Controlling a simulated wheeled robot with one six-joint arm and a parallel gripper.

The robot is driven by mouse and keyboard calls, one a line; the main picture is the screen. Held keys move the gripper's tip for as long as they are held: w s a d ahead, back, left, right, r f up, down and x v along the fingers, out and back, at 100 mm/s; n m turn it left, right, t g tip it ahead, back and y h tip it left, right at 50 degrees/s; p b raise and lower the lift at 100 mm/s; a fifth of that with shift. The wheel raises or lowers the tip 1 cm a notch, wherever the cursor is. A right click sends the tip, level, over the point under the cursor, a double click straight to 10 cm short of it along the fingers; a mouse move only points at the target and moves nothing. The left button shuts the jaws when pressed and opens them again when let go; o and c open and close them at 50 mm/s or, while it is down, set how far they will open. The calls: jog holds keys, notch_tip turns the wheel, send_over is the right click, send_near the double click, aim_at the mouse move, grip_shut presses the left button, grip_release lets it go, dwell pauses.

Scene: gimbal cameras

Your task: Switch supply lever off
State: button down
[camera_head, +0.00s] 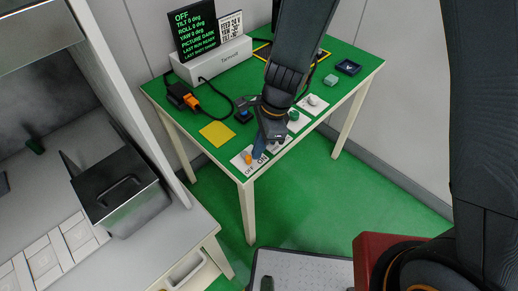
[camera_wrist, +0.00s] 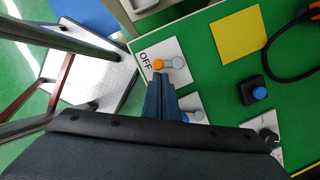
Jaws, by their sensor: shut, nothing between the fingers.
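A white lever plate (camera_wrist: 171,76) lies at the near corner of the green table, with the word OFF printed at its left end. An orange knob (camera_wrist: 158,64) sits at the end by that word, and a grey round part (camera_wrist: 178,63) is to its right. The head view also shows the orange knob (camera_head: 248,158). My gripper (camera_head: 259,151) is shut and empty, pointing down beside the plate. In the wrist view its blue fingers (camera_wrist: 159,84) are just below the knob; whether they touch anything cannot be told.
A screen (camera_head: 192,32) reads OFF with tilt, roll and yaw at 0 deg and picture dark. A white box (camera_head: 212,62), cables, a yellow square (camera_head: 217,133) and a blue button (camera_wrist: 259,92) share the green table (camera_head: 190,136).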

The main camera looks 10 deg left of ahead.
jog(key=shift+w+a, duration=0.15)
jog(key=shift+w, duration=0.25)
jog(key=shift+r+p, duration=0.1)
jog(key=shift+p, duration=0.25)
jog(key=p+v, duration=0.9)
jog(key=p, duration=0.1)
jog(key=shift+r, duration=0.4)
